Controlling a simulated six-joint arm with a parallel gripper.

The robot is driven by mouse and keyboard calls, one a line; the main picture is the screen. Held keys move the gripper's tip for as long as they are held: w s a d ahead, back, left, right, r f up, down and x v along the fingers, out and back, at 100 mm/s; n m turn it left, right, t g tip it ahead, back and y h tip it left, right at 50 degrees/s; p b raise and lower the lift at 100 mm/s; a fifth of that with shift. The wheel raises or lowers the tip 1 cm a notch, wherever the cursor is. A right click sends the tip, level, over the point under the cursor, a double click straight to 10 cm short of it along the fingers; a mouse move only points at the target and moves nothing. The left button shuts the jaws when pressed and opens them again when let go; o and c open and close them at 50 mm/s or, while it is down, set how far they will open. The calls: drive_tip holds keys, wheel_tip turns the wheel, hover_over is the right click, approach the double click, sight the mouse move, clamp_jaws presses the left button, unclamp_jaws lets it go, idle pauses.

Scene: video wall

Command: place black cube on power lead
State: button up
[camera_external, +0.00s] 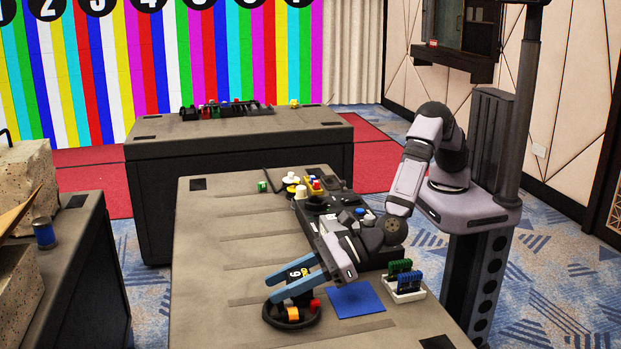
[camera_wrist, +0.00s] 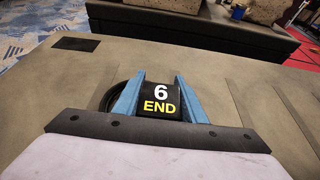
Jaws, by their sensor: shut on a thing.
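The black cube (camera_wrist: 160,98) faces the wrist camera with a white "6" and a yellow "END". My gripper (camera_wrist: 159,92) is shut on it, one blue finger on each side. In the external view my gripper (camera_external: 275,289) holds the black cube (camera_external: 297,273) over or just behind the coiled black power lead (camera_external: 268,314). The lead lies on the table, with orange and red parts on it. Its dark loop (camera_wrist: 108,99) shows left of the cube in the wrist view, partly hidden by a finger. I cannot tell whether cube and lead touch.
A blue square mat (camera_external: 355,300) lies right of the lead. A white tray (camera_external: 405,294) with green and blue pieces stands farther right. A black control panel (camera_external: 322,206) with coloured buttons stands behind, partly hidden by my arm. The table's left side is mostly clear.

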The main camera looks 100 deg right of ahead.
drive_tip(key=shift+f+b, duration=0.2)
drive_tip(key=shift+b, duration=0.1)
drive_tip(key=o, duration=1.1)
drive_tip(key=shift+r, duration=0.15)
drive_tip(key=shift+r+p, duration=0.2)
drive_tip(key=shift+p, duration=0.2)
drive_tip(key=shift+s, duration=0.35)
drive_tip(key=b+v, duration=0.1)
drive_tip(key=v, duration=1)
drive_tip(key=shift+s+r+b, duration=0.1)
drive_tip(key=shift+b, duration=0.3)
drive_tip(key=shift+r, duration=0.1)
